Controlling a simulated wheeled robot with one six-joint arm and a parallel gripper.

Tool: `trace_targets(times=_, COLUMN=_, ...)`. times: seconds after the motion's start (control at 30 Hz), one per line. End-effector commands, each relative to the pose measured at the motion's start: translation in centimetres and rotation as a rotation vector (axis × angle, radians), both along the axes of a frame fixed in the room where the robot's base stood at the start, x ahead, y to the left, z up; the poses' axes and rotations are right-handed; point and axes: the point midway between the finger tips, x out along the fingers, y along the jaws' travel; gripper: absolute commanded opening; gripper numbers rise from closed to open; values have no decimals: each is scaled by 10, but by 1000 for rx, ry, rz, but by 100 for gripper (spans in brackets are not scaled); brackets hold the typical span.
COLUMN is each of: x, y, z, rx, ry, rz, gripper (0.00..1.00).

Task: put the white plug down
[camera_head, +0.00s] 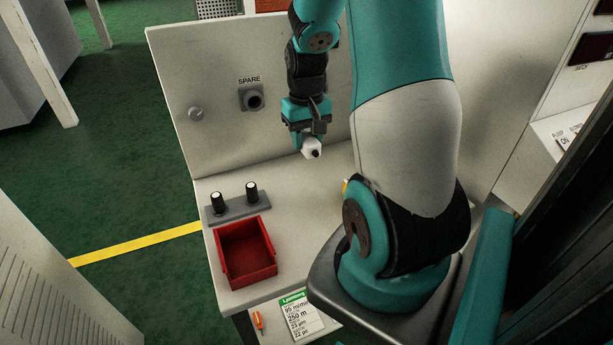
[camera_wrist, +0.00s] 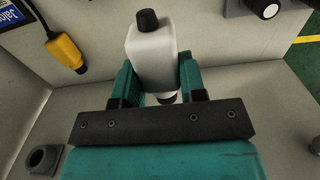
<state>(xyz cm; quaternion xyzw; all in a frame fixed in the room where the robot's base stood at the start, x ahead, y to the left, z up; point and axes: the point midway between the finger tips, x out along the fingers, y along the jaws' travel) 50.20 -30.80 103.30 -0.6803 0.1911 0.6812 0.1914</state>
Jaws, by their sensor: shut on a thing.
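The white plug (camera_head: 310,146) is a small white block with a black tip. It is held at the end of my arm, in front of the upright panel and seemingly above the table. In the wrist view the white plug (camera_wrist: 153,58) sits between the two teal fingers, with its black end pointing away from the gripper. My gripper (camera_head: 306,131) is shut on it; it also shows in the wrist view (camera_wrist: 158,78). The fingers cover part of the plug's sides.
The pale table (camera_head: 295,215) has bare room below the plug. A red bin (camera_head: 247,252) and a grey rack (camera_head: 237,208) with two black, white-topped pegs stand at left. The panel carries a SPARE socket (camera_head: 252,98) and a knob (camera_head: 196,113). A yellow connector (camera_wrist: 67,52) hangs on a cable.

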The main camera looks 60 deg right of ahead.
Motion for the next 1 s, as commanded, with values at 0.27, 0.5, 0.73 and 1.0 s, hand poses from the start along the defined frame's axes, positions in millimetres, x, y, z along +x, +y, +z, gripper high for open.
trace_targets(times=0.27, x=-1, y=1, z=-68, rx=3, ry=4, rz=-1, gripper=9)
trace_targets(times=0.5, x=-1, y=0, z=-92, rx=1, ry=2, rz=-2, gripper=9)
trace_targets(times=0.73, x=-1, y=-1, z=-119, rx=0, ry=0, rz=-3, gripper=9)
trace_targets(times=1.0, x=-1, y=-1, z=-120, rx=-1, ry=-2, rz=-3, gripper=9)
